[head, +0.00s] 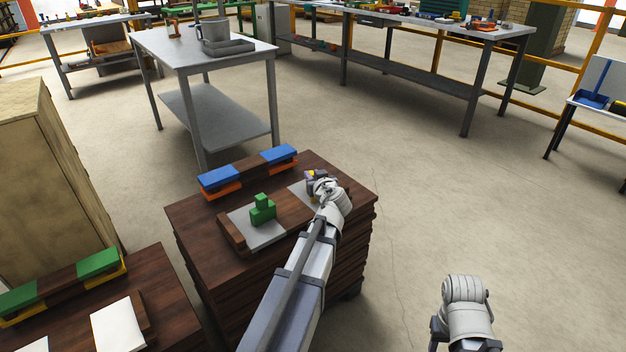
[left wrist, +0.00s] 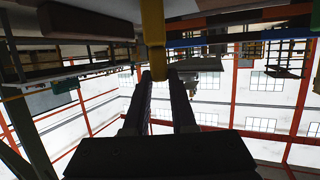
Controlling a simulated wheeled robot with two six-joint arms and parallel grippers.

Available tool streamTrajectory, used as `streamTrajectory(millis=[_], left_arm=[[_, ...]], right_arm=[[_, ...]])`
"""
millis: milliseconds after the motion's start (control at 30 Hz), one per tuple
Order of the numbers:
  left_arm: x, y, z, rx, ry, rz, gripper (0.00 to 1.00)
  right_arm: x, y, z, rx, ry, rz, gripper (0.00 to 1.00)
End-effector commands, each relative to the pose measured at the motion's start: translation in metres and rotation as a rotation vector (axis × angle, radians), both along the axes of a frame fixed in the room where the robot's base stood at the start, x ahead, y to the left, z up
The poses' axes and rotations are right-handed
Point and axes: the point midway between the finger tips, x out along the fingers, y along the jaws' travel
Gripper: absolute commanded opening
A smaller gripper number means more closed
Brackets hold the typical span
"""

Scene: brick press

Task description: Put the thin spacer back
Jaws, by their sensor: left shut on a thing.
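My left gripper (head: 318,190) is over the right part of the dark wooden stack, and my own wrist hides much of it. In the left wrist view its two dark fingers (left wrist: 160,85) are closed on a narrow yellow piece (left wrist: 152,28). A small yellow and purple patch (head: 311,174) shows beside the gripper in the head view. I cannot tell whether the yellow piece is the thin spacer. A green stepped block (head: 262,210) stands on a grey plate (head: 243,217) to the left. My right arm shows at the lower right, but its fingers do not.
A row of blue blocks (head: 219,177) on orange ones lies along the back of the wooden stack (head: 187,215). A second stack at lower left bears green blocks (head: 98,262) and a white plate (head: 118,325). A grey table (head: 160,47) stands behind.

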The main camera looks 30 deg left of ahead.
Motion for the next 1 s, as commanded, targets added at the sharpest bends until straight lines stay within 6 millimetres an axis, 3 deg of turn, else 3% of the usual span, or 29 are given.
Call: streamTrajectory(millis=[233, 267, 500, 833, 1000], left_arm=[[0.000, 0.000, -0.004, 0.000, 0.000, 0.000, 0.00], [0.000, 0.000, -0.002, 0.000, 0.000, 0.000, 0.27], [0.000, 0.000, -0.002, 0.000, 0.000, 0.000, 0.54], [0.000, 0.000, 0.004, 0.000, 0.000, 0.000, 0.54], [-0.022, -0.020, 0.012, 0.000, 0.000, -0.002, 0.54]], right_arm=[[0.000, 0.000, -0.004, 0.000, 0.000, 0.001, 0.50], [0.000, 0.000, -0.002, 0.000, 0.000, 0.001, 0.50], [0.000, 0.000, -0.002, 0.000, 0.000, 0.000, 0.50], [0.000, 0.000, 0.004, 0.000, 0.000, 0.000, 0.50], [0.000, 0.000, 0.012, 0.001, 0.000, -0.001, 0.50]])
